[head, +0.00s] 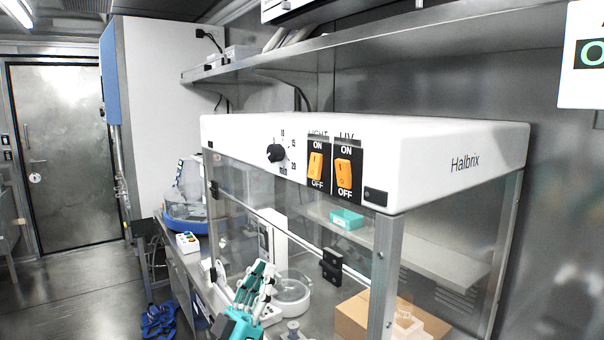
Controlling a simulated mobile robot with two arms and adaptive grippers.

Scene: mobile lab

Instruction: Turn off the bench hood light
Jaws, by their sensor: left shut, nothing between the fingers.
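The bench hood (420,145) is a white box on a metal frame with clear panels. On its front face are two orange rocker switches with ON above and OFF below. The left one is the light switch (315,167), under a partly legible LIGHT label. The right one is the UV switch (343,173). I cannot tell for sure which way either rocker is tipped. My left gripper (262,268), teal with pale fingers, is shut and empty. It points up in front of the hood's clear panel, below and left of the switches, apart from them. My right gripper is out of view.
A black timer knob (276,153) sits left of the switches. A black handle (332,266) is on the clear front. A white round dish (290,291) and a cardboard box (352,314) are at the hood's base. A metal shelf (400,38) runs above.

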